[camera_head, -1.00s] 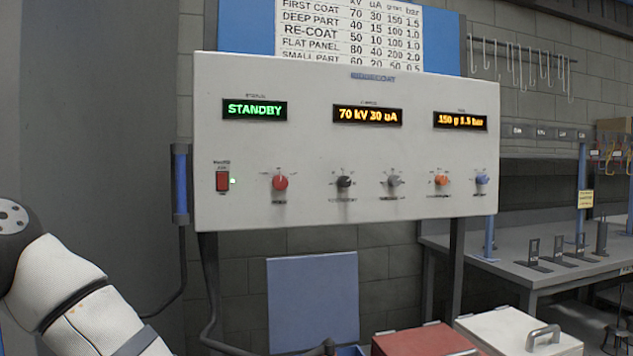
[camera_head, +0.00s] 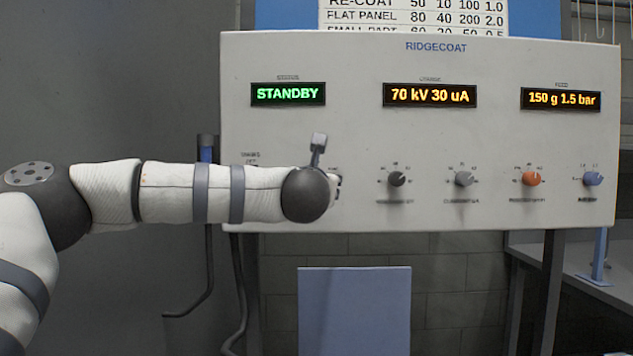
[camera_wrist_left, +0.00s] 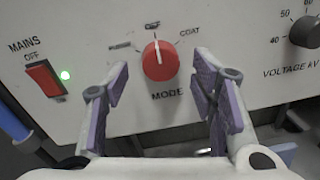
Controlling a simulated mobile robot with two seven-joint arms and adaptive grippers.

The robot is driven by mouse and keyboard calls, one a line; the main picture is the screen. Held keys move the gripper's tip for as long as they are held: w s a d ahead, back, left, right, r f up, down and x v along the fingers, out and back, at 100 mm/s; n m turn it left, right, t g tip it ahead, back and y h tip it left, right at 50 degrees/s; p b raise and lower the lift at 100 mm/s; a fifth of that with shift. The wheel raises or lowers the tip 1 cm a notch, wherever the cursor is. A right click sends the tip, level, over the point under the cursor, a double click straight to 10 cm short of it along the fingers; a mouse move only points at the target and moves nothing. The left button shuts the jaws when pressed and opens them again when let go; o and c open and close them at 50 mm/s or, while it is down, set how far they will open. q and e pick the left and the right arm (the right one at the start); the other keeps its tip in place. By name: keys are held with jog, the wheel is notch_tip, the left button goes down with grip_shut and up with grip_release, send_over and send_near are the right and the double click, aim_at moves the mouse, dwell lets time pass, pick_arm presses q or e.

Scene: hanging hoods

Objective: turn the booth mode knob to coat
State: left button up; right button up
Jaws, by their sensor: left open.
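The red mode knob (camera_wrist_left: 160,62) is on the panel in the left wrist view, with its white line pointing up to OFF. COAT (camera_wrist_left: 189,32) is printed to its upper right; a blurred label is at its upper left. My left gripper (camera_wrist_left: 161,88) is open, its purple-padded fingers on either side of and slightly below the knob. I cannot tell whether they touch it. In the head view my left wrist (camera_head: 306,194) hides the mode knob and most of the gripper. The display (camera_head: 288,93) reads STANDBY. My right gripper is not in view.
A red mains switch (camera_wrist_left: 45,80) with a lit green lamp is left of the mode knob. The voltage knob (camera_head: 397,179) and more knobs are to the right. The white panel (camera_head: 350,60) stands upright before me. A blue board (camera_head: 354,310) is below.

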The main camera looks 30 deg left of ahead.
pick_arm(q)
jog(key=shift+w+a+r, duration=0.1)
jog(key=shift+w+a, duration=0.2)
jog(key=shift+w, duration=0.3)
jog(key=c, duration=1.2)
jog(key=shift+o, duration=0.3)
jog(key=m, duration=1.1)
jog(key=shift+r+m+g, duration=0.1)
jog(key=shift+m+g, duration=0.2)
jog(key=shift+g, duration=0.1)
jog(key=o, duration=1.1)
